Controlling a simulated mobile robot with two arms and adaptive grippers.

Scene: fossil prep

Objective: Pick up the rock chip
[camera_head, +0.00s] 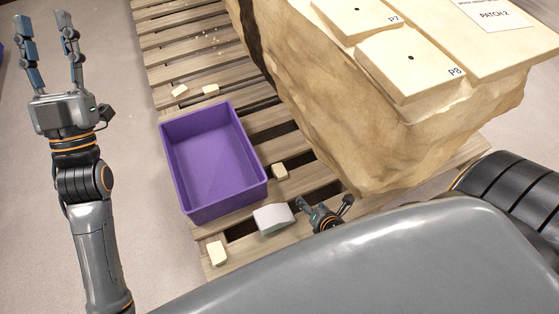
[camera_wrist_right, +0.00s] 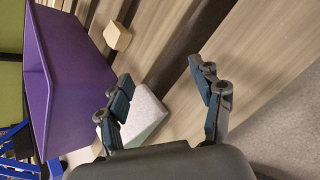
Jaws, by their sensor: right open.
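Several small cream rock chips lie on the wooden pallet. One chip (camera_head: 280,171) is right of the purple bin, and a chip also shows near the top of the right wrist view (camera_wrist_right: 117,36). Another chip (camera_head: 217,252) lies near the pallet's front edge. Two more, a left one (camera_head: 180,90) and a right one (camera_head: 210,89), lie beyond the bin. My right gripper (camera_head: 325,204) is open and low over the pallet; nothing shows held between its fingers in the wrist view (camera_wrist_right: 162,80). My left gripper (camera_head: 43,24) is open and empty, away from the pallet at far left.
The purple bin (camera_head: 246,150) looks empty; its wall fills the left of the wrist view (camera_wrist_right: 70,85). A pale grey-green block (camera_head: 272,219) lies beside my right gripper, partly behind a finger in the wrist view (camera_wrist_right: 146,112). A large rock block (camera_head: 350,130) stands close on the right.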

